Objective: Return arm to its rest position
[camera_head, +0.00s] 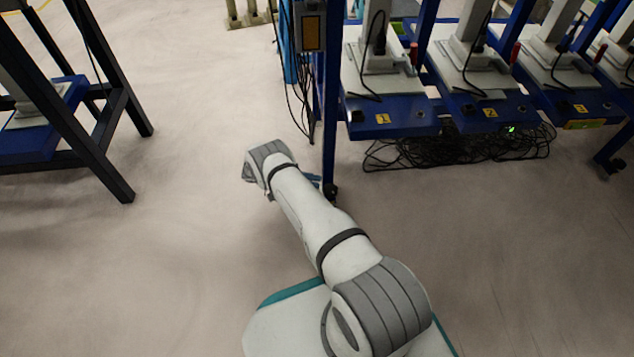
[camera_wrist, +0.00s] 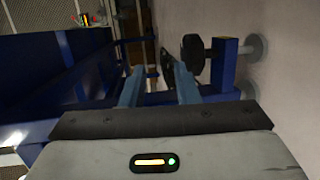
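My arm reaches forward from my base in the head view, with its elbow bent and its far end beside a blue bench leg (camera_head: 330,150). My gripper (camera_wrist: 158,72) shows in the wrist view with its two blue-grey fingers apart and nothing between them. In the head view the gripper is mostly hidden behind the arm. Only a small bluish part shows close to the foot of the bench leg. I cannot tell whether it touches the leg.
A blue workbench (camera_head: 400,125) with several numbered stations stands at the right, tangled black cables (camera_head: 460,148) under it. A dark-framed stand (camera_head: 115,110) is at the left. The pale floor (camera_head: 200,90) between them is open. A caster wheel (camera_wrist: 192,53) shows near the fingers.

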